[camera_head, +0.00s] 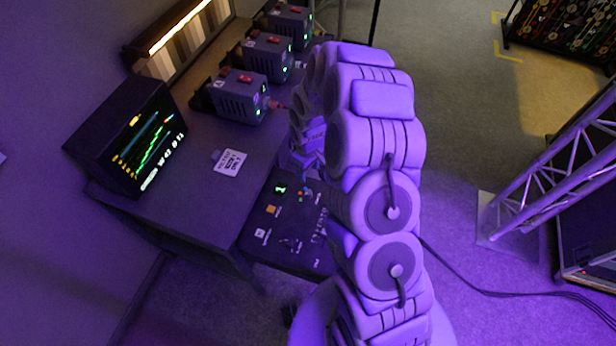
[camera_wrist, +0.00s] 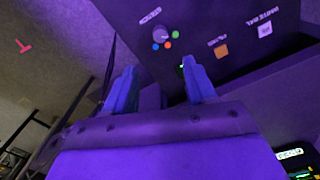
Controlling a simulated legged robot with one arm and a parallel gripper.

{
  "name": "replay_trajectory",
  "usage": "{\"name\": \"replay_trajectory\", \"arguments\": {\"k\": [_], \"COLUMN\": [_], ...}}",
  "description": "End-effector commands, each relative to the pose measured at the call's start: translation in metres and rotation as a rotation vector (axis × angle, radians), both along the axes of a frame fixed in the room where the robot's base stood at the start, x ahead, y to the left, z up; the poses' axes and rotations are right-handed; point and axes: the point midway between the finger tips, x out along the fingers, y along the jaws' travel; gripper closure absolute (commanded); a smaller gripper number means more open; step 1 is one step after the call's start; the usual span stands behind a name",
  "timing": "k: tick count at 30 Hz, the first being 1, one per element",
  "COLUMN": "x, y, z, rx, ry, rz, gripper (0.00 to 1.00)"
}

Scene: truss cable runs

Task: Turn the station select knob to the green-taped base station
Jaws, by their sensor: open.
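The station select knob (camera_wrist: 160,33) is a small round grey knob on a dark control panel (camera_wrist: 215,20). Blue, orange-red and green (camera_wrist: 176,34) dots sit around its lower and right side in the wrist view. Which way its pointer faces is too small to tell. My gripper (camera_wrist: 159,66) is open and empty, its fingers below the knob in the wrist view and apart from it. In the head view my gripper is mostly hidden by my arm, above the panel (camera_head: 262,238). A small green digit display (camera_head: 281,188) is lit on the panel.
Three dark boxes with red handles (camera_head: 240,92) stand in a row along the bench. A monitor with coloured traces (camera_head: 140,140) and a white card (camera_head: 230,162) are at left. Orange (camera_wrist: 221,51) and white (camera_wrist: 265,30) squares mark the panel. A metal truss (camera_head: 545,185) stands at right.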

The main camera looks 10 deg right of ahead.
Motion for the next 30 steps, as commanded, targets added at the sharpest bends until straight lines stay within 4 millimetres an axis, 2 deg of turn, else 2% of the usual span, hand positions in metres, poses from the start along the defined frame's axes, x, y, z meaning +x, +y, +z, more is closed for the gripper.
{"name": "replay_trajectory", "arguments": {"k": [1, 3, 9, 30], "x": [0.001, 0.002, 0.0, 0.0], "y": [0.0, 0.0, 0.0, 0.0], "z": [0.011, 0.021, 0.034, 0.036], "rx": [0.001, 0.001, 0.0, 0.0], "ry": [-0.005, -0.004, 0.001, 0.0], "rz": [0.0, 0.001, 0.001, 0.0], "gripper": [0.44, 0.44, 0.44, 0.44]}}
